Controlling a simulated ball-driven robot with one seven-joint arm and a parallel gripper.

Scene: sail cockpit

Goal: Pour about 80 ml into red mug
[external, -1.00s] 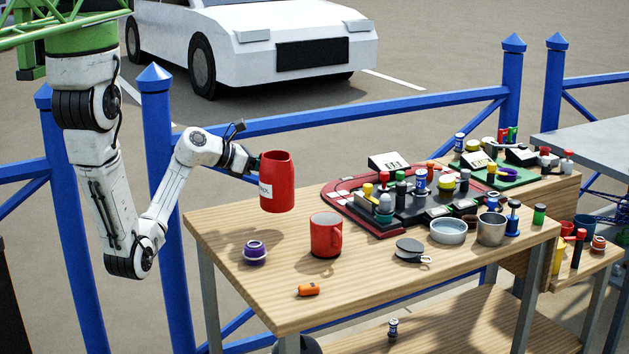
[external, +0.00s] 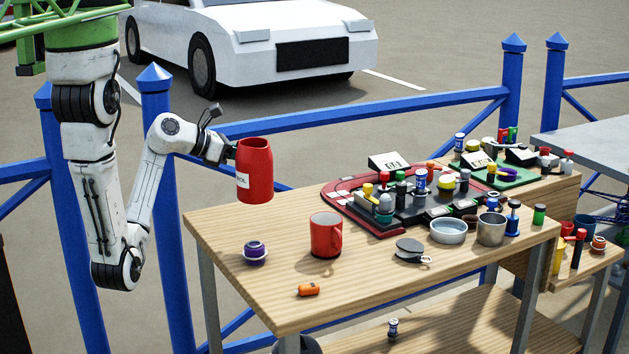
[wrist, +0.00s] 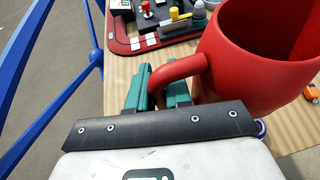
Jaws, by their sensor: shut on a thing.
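My gripper (external: 229,153) is shut on the handle of a red jug (external: 256,172) with a white label and holds it in the air, roughly upright, above the table's left end. In the wrist view the teal fingers (wrist: 159,90) close around the handle of the jug (wrist: 250,75); its open rim shows, but its contents cannot be made out. The inside of the mug is mostly hidden.
On the wooden table (external: 220,235), a purple jar (external: 255,253) is left of the mug and an orange cylinder (external: 309,289) in front. A dark round tin (external: 409,250) and metal bowl (external: 449,231) lie right. A crowded red-and-black tray (external: 375,223) is behind; blue railing (external: 380,110) runs beyond.

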